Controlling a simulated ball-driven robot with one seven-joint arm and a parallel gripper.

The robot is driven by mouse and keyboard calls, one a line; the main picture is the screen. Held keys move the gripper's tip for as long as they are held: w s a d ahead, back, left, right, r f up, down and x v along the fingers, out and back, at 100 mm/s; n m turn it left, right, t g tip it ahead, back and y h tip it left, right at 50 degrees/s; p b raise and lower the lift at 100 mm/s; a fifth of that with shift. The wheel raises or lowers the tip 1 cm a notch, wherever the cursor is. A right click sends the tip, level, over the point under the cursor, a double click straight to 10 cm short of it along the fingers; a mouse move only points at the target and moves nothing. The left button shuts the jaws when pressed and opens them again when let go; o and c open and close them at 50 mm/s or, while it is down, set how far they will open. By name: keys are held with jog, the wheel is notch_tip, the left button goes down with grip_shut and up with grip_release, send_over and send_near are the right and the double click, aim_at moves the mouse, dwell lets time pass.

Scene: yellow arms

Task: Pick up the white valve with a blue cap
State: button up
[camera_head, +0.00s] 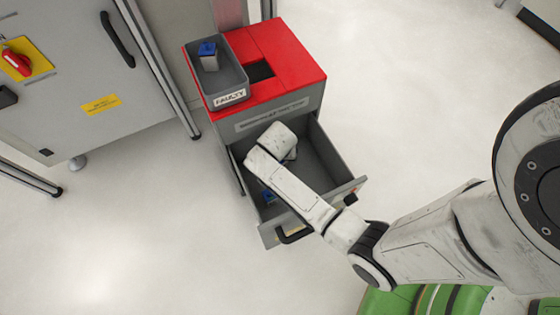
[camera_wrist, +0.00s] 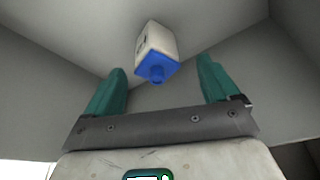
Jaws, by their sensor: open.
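In the wrist view a white valve with a blue cap (camera_wrist: 156,48) lies in the grey drawer, its blue end facing me. My gripper (camera_wrist: 162,68) is open, with one green finger on each side of the valve in the picture. I see no contact, and the depth between fingertips and valve is hard to judge. In the head view my arm reaches into the open drawer (camera_head: 335,165), and my fingers are hidden. A bit of blue (camera_head: 269,196) shows in the drawer beside my arm. Another pale valve with a blue cap (camera_head: 209,62) stands in the FAULTY bin.
The grey FAULTY bin (camera_head: 230,98) sits on the red-topped cabinet (camera_head: 285,48). The drawer walls rise close around my gripper. A grey machine cabinet (camera_head: 60,110) stands at the left.

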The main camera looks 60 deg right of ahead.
jog(key=b+x, duration=0.1)
jog(key=x, duration=0.2)
jog(key=shift+d+f+b, duration=0.15)
jog(key=shift+f+b, duration=0.15)
jog(key=shift+c, duration=0.3)
jog(key=c, duration=1)
jog(key=shift+c, duration=0.5)
jog(key=shift+r, duration=0.15)
